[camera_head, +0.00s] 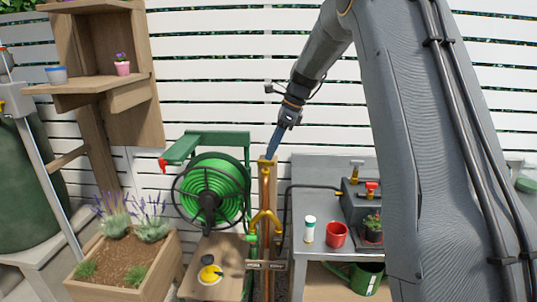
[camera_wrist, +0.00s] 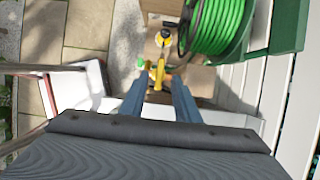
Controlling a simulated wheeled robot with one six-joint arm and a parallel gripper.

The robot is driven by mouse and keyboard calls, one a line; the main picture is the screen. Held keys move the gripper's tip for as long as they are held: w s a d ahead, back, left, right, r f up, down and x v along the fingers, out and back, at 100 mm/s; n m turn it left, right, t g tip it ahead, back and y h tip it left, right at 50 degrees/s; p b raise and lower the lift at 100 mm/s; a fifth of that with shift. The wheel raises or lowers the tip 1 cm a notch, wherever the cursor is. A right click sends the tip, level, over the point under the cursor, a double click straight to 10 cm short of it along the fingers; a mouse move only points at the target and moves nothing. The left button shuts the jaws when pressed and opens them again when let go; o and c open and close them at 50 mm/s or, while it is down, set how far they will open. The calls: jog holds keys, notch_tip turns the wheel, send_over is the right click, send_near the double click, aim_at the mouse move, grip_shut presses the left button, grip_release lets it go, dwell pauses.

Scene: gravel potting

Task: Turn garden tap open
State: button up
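The garden tap (camera_head: 267,161) is a yellow, brass-like fitting at the top of an upright post, right of the green hose reel. In the wrist view the yellow tap (camera_wrist: 158,74) shows just beyond and between my fingertips. My gripper (camera_head: 272,153) points down at the tap from above, its blue fingers close over it. In the wrist view my gripper (camera_wrist: 160,88) has its two blue fingers apart with a gap between them. Nothing is held. I cannot tell whether a finger touches the tap.
A green hose reel (camera_head: 212,190) stands just left of the post. Forked yellow pipework (camera_head: 264,222) sits lower on it. To the right a grey table (camera_head: 305,215) bears a red pot (camera_head: 337,235) and a white bottle (camera_head: 309,229). A wooden planter (camera_head: 125,262) with lavender stands left.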

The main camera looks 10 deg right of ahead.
aim_at(266, 165)
jog(key=shift+p+x, duration=0.3)
jog(key=shift+x, duration=1.3)
jog(key=shift+c, duration=0.2)
grip_shut()
